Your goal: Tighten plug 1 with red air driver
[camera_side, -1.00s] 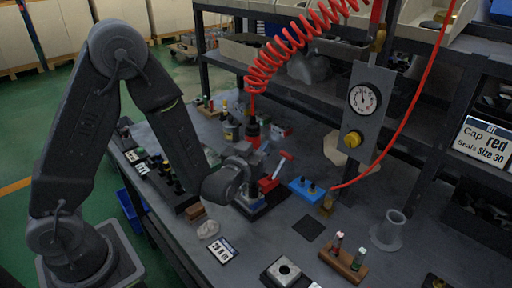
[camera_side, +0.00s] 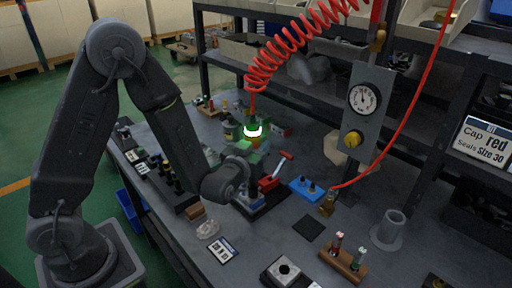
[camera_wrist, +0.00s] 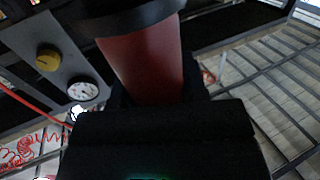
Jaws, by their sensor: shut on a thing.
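My gripper (camera_side: 247,150) is shut on the red air driver and holds it upright over the vise area. In the side view the driver (camera_side: 253,131) hangs under the coiled red hose, with a bright white-green ring lit on it. In the wrist view the driver's red body (camera_wrist: 147,62) fills the top middle, with a dark collar above. A vise with a red handle (camera_side: 276,172) stands just below and right of my gripper. My wrist partly covers the block there. The driver's tip and plug 1 are hidden, so I cannot tell whether they touch.
A blue block with fittings (camera_side: 306,189) lies right of the vise. A gauge panel with a yellow knob (camera_side: 353,138) stands behind it. The red hose loops overhead.

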